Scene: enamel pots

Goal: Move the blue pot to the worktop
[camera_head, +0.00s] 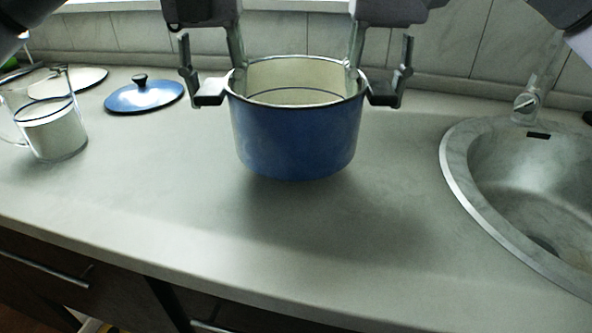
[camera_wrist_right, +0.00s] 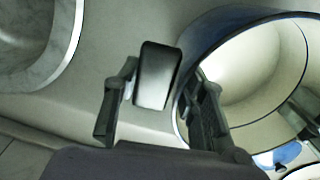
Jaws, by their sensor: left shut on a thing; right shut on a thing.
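The blue pot (camera_head: 295,138) is upright, with a cream inside and a black handle on each side. It appears held above the worktop (camera_head: 130,190), with a soft shadow below it. My left gripper (camera_head: 212,82) is shut on its left side, one finger inside the rim and one beyond the left handle. My right gripper (camera_head: 381,82) grips the right side the same way. In the right wrist view, my right gripper (camera_wrist_right: 163,78) has its fingers either side of the black handle and the rim of the blue pot (camera_wrist_right: 215,28). The pot's underside is hidden.
A blue lid (camera_head: 144,96) and a pale lid (camera_head: 68,83) lie at the back left. A sink (camera_head: 515,175) is at the right. The worktop's front middle is clear.

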